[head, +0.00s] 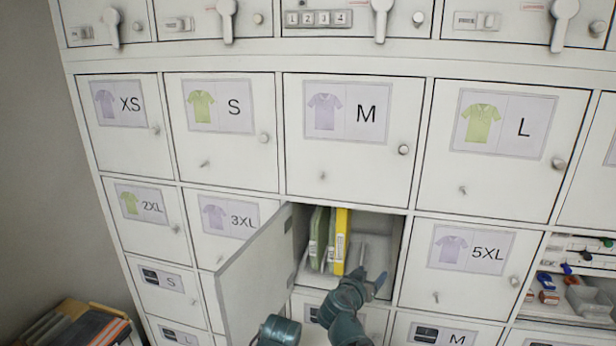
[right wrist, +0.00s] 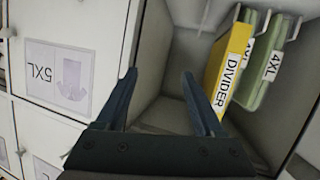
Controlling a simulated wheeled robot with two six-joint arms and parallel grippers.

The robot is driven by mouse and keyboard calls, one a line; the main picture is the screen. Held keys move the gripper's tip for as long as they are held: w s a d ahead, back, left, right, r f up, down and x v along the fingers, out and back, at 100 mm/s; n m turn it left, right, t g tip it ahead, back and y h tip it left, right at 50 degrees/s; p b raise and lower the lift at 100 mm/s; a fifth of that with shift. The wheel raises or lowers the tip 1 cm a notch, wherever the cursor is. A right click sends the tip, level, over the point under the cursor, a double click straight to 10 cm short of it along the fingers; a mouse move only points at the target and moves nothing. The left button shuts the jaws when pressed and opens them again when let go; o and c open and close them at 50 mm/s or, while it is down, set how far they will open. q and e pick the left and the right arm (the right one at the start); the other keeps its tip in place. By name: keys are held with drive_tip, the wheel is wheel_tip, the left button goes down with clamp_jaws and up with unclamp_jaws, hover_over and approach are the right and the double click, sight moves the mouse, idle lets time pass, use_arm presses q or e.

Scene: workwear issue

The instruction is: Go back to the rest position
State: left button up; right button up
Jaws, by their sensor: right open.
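My right gripper (head: 372,284) is in front of the open compartment (head: 385,235), at its lower right. In the right wrist view my right gripper (right wrist: 158,80) is open, with nothing between its two fingers. The fingers point into the compartment's empty part, beside a yellow divider (right wrist: 228,70). Green packs (right wrist: 268,65) labelled 4XL stand upright behind the divider in that view. In the head view the yellow divider (head: 341,240) stands to the right of the green packs (head: 317,238). My left gripper is not seen.
The compartment's door (head: 258,268) is swung out to the left, close to my arm. Shut labelled lockers surround it, such as the 5XL locker (head: 465,255) on the right. An open shelf of small items (head: 575,285) is at far right. A box of folders (head: 75,325) stands lower left.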

drive_tip(key=s+d+f+n+g+y, duration=0.15)
drive_tip(key=s+d+f+g, duration=0.25)
drive_tip(key=s+f+g, duration=0.45)
drive_tip(key=s+a+f+n+g+y+b, duration=0.3)
drive_tip(key=s+a+f+n+y+b, duration=0.2)
drive_tip(key=s+a+f+b, duration=0.7)
drive_tip(key=s+a+f+n, duration=0.2)
drive_tip(key=s+a+f, duration=0.1)
drive_tip(key=f, duration=0.4)
drive_tip(key=shift+a+g, duration=0.35)
drive_tip(key=shift+a, duration=0.4)
drive_tip(key=shift+s, duration=0.1)
